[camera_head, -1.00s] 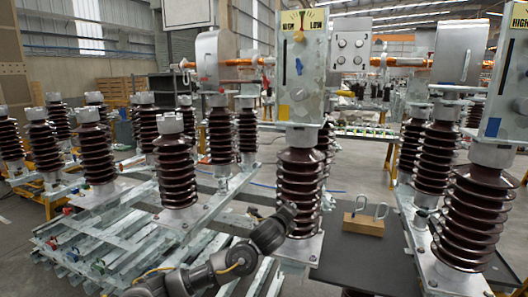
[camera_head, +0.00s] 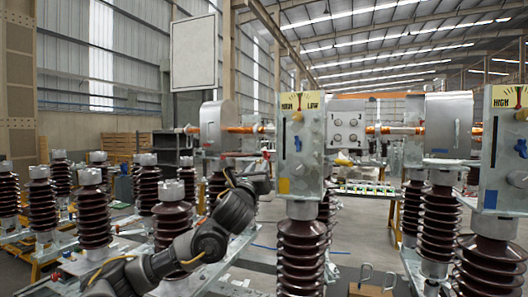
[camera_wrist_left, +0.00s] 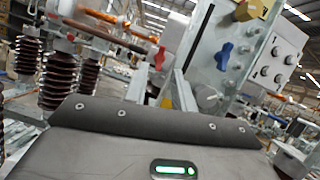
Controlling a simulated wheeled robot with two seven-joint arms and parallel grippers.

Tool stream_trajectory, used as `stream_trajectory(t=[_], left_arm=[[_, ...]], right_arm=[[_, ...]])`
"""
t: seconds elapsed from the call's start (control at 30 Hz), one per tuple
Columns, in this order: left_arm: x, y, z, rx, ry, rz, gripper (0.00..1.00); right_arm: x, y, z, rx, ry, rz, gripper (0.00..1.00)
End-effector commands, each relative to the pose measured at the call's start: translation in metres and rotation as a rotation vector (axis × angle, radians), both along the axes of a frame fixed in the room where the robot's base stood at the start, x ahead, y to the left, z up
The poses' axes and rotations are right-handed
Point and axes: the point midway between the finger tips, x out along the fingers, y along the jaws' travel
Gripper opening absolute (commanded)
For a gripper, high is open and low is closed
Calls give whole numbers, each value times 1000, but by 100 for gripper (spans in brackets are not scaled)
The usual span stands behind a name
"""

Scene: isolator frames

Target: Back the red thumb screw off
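A red thumb screw (camera_wrist_left: 160,58) shows in the left wrist view, left of a blue knob (camera_wrist_left: 224,55) on a grey panel. I cannot make it out clearly in the head view. My left gripper (camera_wrist_left: 160,84) points toward it with two pale fingers apart. The screw appears beyond the fingertips, and nothing shows held between them. In the head view my left gripper (camera_head: 258,166) is raised left of the grey cabinet (camera_head: 301,165) with the yellow HIGH/LOW dial; its fingers are hard to see there. My right gripper is out of view.
Brown ribbed insulators (camera_head: 302,250) stand below the cabinet and in rows at left. An orange bar (camera_head: 245,129) runs beside the cabinet's left side. A second cabinet (camera_head: 508,150) stands at right. A wooden block (camera_head: 370,290) with hooked handles is at lower middle.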

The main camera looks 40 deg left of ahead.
Motion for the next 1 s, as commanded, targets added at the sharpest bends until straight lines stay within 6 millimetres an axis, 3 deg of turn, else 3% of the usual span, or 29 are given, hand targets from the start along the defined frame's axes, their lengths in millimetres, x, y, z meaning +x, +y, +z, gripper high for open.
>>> stream_trajectory(t=[0.03,0.1,0.4,0.8,1.0], left_arm=[[9,4,12,-2,1,1,26],[21,9,17,-2,2,1,26],[56,23,27,-2,0,-2,26],[61,26,27,-1,-1,-3,26],[61,26,27,-1,-1,-2,0]], right_arm=[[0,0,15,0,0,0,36],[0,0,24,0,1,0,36],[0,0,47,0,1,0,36],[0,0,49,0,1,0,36],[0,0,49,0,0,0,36]])
